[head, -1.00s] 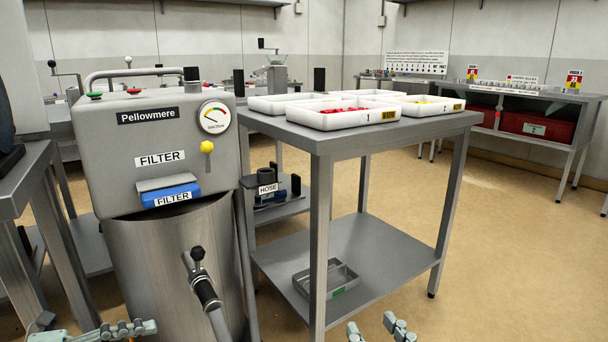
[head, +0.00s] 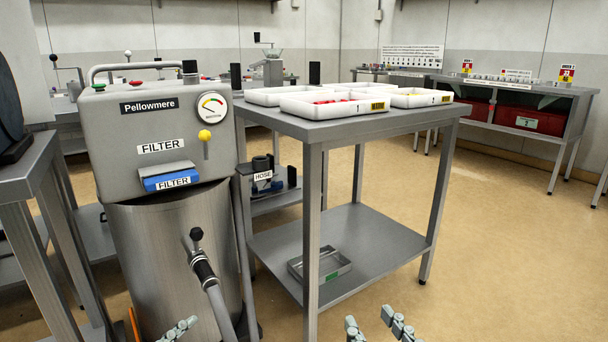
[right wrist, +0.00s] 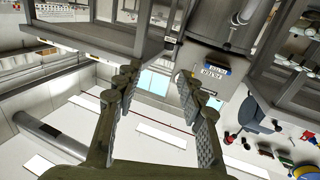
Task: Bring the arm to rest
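My right gripper (head: 376,326) shows at the bottom edge of the head view, its two fingers apart with nothing between them. In the right wrist view its fingers (right wrist: 157,78) are also spread and empty, and the scene there appears upside down. Of my left gripper, only a finger part (head: 178,330) shows at the bottom edge of the head view, left of the machine's hose; the rest is out of the picture.
The Pellowmere machine (head: 158,150) stands at the left on a metal drum, with a hose handle (head: 205,270) at its front. A grey table (head: 345,128) with white trays (head: 325,105) is right of it. A small metal tray (head: 322,265) lies on its lower shelf. Floor is free at the right.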

